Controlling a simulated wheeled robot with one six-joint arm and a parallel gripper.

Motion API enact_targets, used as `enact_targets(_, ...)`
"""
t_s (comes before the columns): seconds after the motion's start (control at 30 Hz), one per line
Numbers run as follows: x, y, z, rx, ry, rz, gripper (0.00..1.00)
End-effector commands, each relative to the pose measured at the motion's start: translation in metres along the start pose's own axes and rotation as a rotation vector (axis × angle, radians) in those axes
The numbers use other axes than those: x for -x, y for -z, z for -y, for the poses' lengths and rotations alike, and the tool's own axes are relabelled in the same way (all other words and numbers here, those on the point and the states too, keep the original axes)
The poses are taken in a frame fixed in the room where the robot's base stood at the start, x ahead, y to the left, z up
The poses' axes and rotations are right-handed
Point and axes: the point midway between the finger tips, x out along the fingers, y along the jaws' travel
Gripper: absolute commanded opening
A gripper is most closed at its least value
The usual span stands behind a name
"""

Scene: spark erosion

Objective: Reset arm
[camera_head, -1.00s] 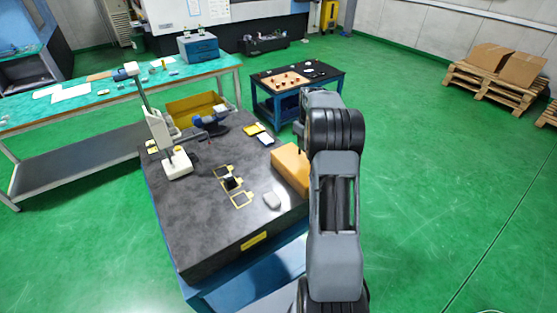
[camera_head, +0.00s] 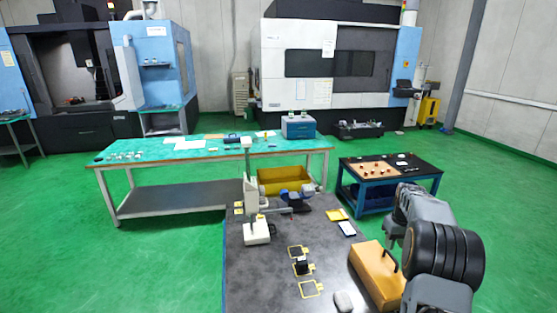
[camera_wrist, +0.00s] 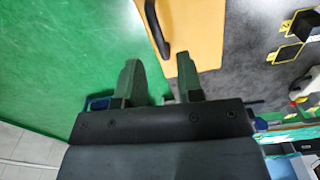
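An orange case (camera_head: 374,280) with a black handle lies on the table's right edge, next to my arm. In the wrist view the orange case (camera_wrist: 197,30) is beyond the fingertips; whether they touch cannot be told.
A white stand-like instrument (camera_head: 255,230), yellow outline markings with a small black block (camera_head: 302,266), and a grey rounded object (camera_head: 343,301) are on the worktable. A green-topped bench (camera_head: 200,150) and a blue cart (camera_head: 385,188) stand behind. Green floor is open at left.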

Motion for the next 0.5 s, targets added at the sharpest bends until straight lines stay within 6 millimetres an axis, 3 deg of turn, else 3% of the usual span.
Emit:
enact_targets(0.03, -0.017, -0.011, 0.006, -0.043, 0.017, 0.032, 0.34)
enact_targets(0.13, -0.017, -0.032, 0.024, -0.125, 0.018, 0.039, 0.34)
enact_targets(0.37, 0.014, -0.088, 0.106, -0.220, -0.004, -0.023, 0.34)
enact_targets(0.5, 0.030, -0.133, 0.158, -0.226, -0.013, -0.094, 0.34)
